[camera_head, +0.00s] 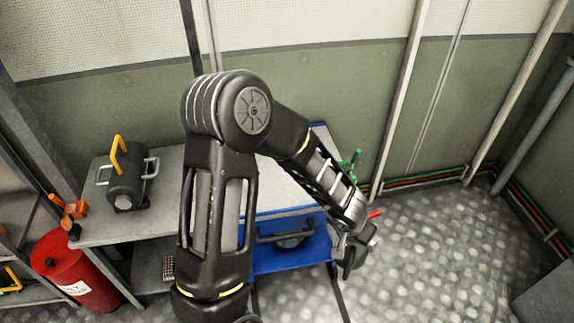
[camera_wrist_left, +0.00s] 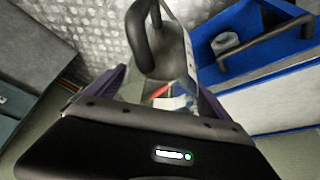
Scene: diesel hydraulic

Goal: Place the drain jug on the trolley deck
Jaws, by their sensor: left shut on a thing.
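My left gripper (camera_head: 357,238) reaches down over the floor at the right side of the blue trolley (camera_head: 285,258). In the left wrist view, the fingers of my left gripper (camera_wrist_left: 160,95) are shut on the drain jug (camera_wrist_left: 172,62), a greyish vessel with a thick black handle. In the head view the jug is mostly hidden by the gripper and hard to make out. The trolley's grey, blue-edged deck (camera_head: 287,190) is partly hidden behind my arm. The trolley also shows in the left wrist view (camera_wrist_left: 265,65), to the right of the jug. My right gripper is not in view.
A grey bench (camera_head: 95,225) at the left carries a dark cylindrical unit (camera_head: 125,185) with a yellow handle. A red drum (camera_head: 75,275) stands below it. A green item (camera_head: 351,160) is near the trolley's right edge. The tread-plate floor (camera_head: 440,245) at the right is clear.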

